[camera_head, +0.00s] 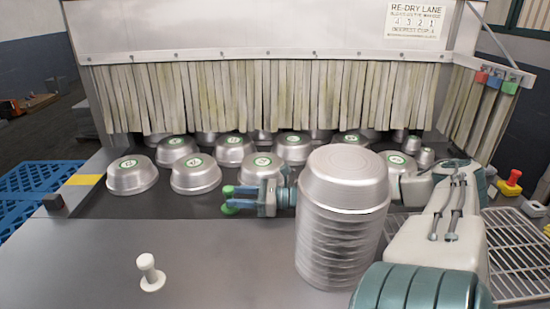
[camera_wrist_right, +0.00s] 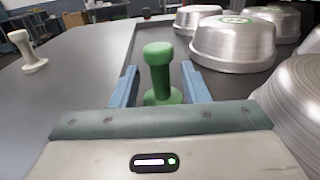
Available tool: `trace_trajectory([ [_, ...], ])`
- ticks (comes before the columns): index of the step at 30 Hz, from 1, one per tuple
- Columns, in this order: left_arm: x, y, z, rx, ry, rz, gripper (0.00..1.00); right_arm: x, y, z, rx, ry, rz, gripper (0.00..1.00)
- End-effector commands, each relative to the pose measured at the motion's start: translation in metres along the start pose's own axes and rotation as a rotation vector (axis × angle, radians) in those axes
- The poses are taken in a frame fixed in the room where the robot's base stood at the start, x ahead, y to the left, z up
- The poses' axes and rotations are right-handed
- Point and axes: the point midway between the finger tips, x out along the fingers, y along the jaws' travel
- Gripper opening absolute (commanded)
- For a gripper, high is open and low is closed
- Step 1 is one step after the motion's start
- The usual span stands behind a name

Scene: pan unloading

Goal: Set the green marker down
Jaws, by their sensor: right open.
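The green marker (camera_wrist_right: 160,75), a spool-shaped peg with a round knob, stands roughly upright between the two blue fingers of my right gripper (camera_wrist_right: 163,90) in the wrist view. The fingers are spread, with a gap visible on each side of it. In the head view, my right gripper (camera_head: 237,199) reaches left behind a tall pan stack, and the green marker (camera_head: 228,190) shows at its fingertips, over the front part of the dark belt. Whether its base touches the belt is hard to tell. My left gripper is not in view.
The tall pan stack (camera_head: 340,240) stands close in front of my right wrist. Several upturned pans with green labels (camera_head: 195,175) sit on the belt behind. A white marker (camera_head: 150,272) stands on the grey counter (camera_head: 70,255). A wire rack (camera_head: 512,245) lies right. Strip curtains hang behind.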

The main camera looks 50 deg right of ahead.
Motion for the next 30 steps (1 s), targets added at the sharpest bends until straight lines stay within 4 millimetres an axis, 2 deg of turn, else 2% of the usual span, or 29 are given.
trace_trajectory([
  [9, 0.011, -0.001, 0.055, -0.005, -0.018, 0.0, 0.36, -0.014, 0.0, 0.003, 0.0, 0.001, -0.001, 0.41],
  [15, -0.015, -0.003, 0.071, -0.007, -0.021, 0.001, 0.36, -0.041, 0.0, 0.007, 0.003, 0.003, -0.002, 0.41],
  [24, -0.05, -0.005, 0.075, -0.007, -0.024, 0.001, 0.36, -0.086, 0.0, 0.005, 0.001, 0.003, -0.002, 0.41],
  [30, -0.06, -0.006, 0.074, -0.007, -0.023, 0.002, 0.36, -0.106, 0.0, 0.002, 0.0, 0.001, -0.001, 0.41],
])
